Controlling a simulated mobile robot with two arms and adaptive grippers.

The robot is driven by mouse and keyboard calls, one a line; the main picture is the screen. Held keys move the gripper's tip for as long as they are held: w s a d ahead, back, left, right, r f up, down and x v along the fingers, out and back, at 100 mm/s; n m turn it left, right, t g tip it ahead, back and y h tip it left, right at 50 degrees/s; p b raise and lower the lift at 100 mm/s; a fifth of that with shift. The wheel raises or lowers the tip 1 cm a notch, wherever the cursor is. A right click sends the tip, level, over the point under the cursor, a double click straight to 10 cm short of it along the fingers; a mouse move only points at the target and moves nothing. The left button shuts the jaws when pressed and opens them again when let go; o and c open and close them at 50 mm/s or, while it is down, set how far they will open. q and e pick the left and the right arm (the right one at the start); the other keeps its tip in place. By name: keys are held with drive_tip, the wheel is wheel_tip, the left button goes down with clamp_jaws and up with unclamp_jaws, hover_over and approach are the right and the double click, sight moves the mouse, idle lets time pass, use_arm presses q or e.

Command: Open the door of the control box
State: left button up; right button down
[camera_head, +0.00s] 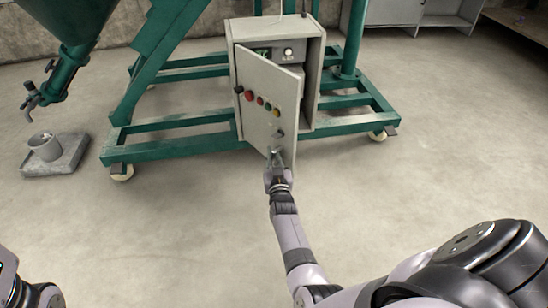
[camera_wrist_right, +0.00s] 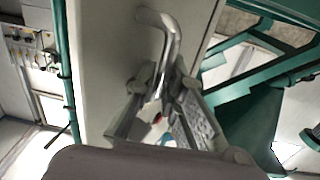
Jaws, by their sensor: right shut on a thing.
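The control box (camera_head: 313,80) is a beige metal cabinet on the green frame. Its door (camera_head: 266,95) stands partly open, swung out towards me, with coloured buttons on its face. The inside shows a panel with a green display and a round white dial. My right gripper (camera_head: 276,160) is at the door's lower free edge. In the right wrist view, the right gripper (camera_wrist_right: 160,105) is shut on the silver door handle (camera_wrist_right: 165,35), whose upper bend shows above the fingers. At the lower left of the head view only a piece of my left arm shows; the left gripper is out of frame.
The green wheeled frame (camera_head: 180,121) surrounds the box, with a green hopper (camera_head: 70,20) at the upper left. A grey cup (camera_head: 45,147) stands on a grey slab (camera_head: 65,163) on the floor. The floor in front of the door is clear.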

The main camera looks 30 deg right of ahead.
drive_tip(key=shift+w+d+r, duration=0.15)
drive_tip(key=shift+d+r, duration=0.05)
drive_tip(key=shift+r, duration=0.35)
drive_tip(key=c, duration=1.7)
unclamp_jaws()
drive_tip(key=shift+o, duration=0.2)
